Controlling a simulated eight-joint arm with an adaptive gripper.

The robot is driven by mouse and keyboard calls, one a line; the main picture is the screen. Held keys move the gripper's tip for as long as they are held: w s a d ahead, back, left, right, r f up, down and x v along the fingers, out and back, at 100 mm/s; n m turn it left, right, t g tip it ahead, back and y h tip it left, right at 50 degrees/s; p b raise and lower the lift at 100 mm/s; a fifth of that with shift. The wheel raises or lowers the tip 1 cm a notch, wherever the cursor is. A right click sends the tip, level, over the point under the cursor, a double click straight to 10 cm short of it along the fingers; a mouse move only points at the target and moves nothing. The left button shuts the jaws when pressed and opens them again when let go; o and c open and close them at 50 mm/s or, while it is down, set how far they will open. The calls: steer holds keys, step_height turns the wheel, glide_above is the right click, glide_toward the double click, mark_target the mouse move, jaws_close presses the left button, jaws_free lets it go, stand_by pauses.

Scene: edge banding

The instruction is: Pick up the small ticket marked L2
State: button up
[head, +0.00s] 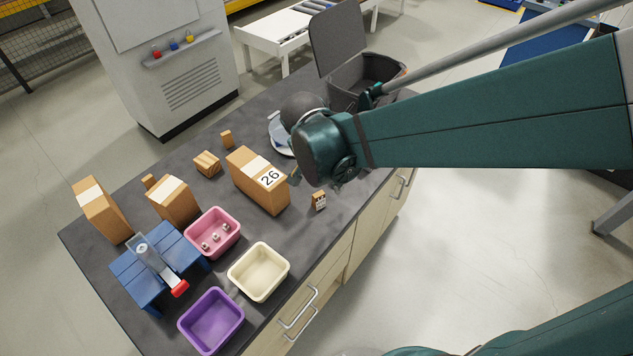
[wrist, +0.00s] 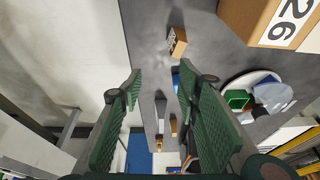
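A small wooden ticket (head: 319,201) with a pale marked face stands on the dark counter, at the right of the box marked 26. A small wooden piece, apparently the same ticket (wrist: 177,42), shows in the wrist view near the top centre. Its marking is too small to read as L2. My gripper (wrist: 157,80) is open and empty, its two green fingers spread apart. The ticket lies beyond the fingertips and slightly right of the gap, apart from them. In the head view my arm's wrist hides most of the gripper.
The box marked 26 (head: 262,180) stands close to the ticket; other boxes and small wooden blocks are farther left. Pink (head: 236,224), cream (head: 287,262) and purple (head: 241,305) bins sit near the front edge. A plate (wrist: 225,92) with items lies beside my gripper.

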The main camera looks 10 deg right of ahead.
mark_target(318, 194)
steer(key=a, duration=0.1)
steer(key=w+a+f+m+p, duration=0.1)
steer(key=a+m+h+p, duration=0.1)
steer(key=shift+w+a+f+g, duration=0.15)
steer(key=shift+f+g, duration=0.15)
steer(key=shift+f, duration=0.1)
steer(key=shift+w+a+f+m+p, duration=0.15)
steer(key=shift+a+f+m+p, duration=0.25)
steer(key=shift+a+f+m, duration=0.45)
steer(key=shift+w+d+f+h, duration=0.15)
steer(key=shift+d+f, duration=0.1)
steer(key=shift+f, duration=0.3)
steer(key=shift+w+d+f+h, duration=0.1)
steer(key=shift+d+f+h, duration=0.1)
steer(key=shift+f, duration=0.35)
steer(key=shift+b+x, duration=0.85)
steer(key=shift+x, duration=1.75)
steer(key=shift+s, duration=0.1)
steer(key=c, duration=0.9)
